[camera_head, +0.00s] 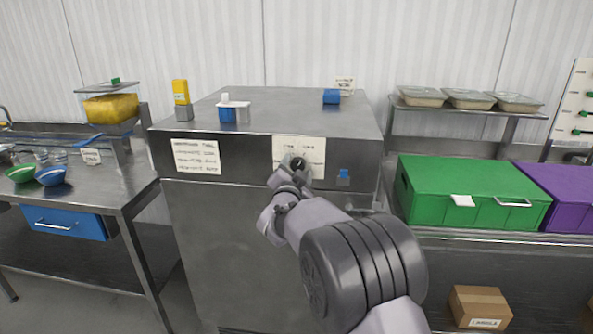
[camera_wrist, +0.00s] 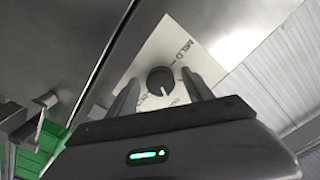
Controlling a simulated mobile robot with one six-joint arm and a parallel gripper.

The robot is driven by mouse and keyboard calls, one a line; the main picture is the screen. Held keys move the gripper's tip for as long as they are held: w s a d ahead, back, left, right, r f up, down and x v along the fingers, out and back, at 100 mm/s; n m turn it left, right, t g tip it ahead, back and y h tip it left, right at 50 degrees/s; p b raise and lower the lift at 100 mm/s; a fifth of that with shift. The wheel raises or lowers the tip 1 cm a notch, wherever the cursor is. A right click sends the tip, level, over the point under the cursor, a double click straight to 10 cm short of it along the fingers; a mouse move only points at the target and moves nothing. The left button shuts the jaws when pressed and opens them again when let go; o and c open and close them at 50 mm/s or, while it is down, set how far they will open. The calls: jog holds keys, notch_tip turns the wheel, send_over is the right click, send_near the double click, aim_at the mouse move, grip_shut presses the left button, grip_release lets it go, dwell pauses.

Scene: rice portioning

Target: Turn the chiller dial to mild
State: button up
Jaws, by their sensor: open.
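The chiller dial (camera_wrist: 160,79) is a round black knob on a white card (camera_wrist: 190,42) on the chiller's steel front. The card reads MILD beside a tick mark above and right of the knob; lettering below it is partly hidden. A small pale mark shows at the knob's lower edge, away from MILD. My gripper (camera_wrist: 161,84) is open, with one finger on each side of the knob; I cannot tell whether they touch it. In the head view my gripper (camera_head: 292,176) is in front of the card (camera_head: 315,152) and partly covers it.
The steel chiller (camera_head: 225,240) carries a blue-and-white item (camera_head: 234,113) and a yellow item (camera_head: 180,92) on top. A blue tab (camera_head: 343,176) is right of the card. A green box (camera_head: 470,190) stands to the right; a counter with bowls (camera_head: 52,176) is left.

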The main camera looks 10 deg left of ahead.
grip_shut()
dwell(0.3)
jog(key=n+p, duration=0.3)
jog(key=n, duration=0.2)
jog(key=shift+r+n, duration=0.1)
jog(key=shift+n, duration=0.2)
jog(key=n+p, duration=0.3)
jog(key=n, duration=0.3)
jog(key=shift+d, duration=0.1)
jog(key=n+p, duration=0.4)
jog(key=n, duration=0.2)
jog(key=shift+n, duration=0.4)
jog(key=n+p, duration=0.2)
jog(key=n, duration=0.3)
jog(key=shift+d+n+p, duration=0.1)
jog(key=shift+n+p, duration=0.2)
jog(key=shift+n, duration=0.1)
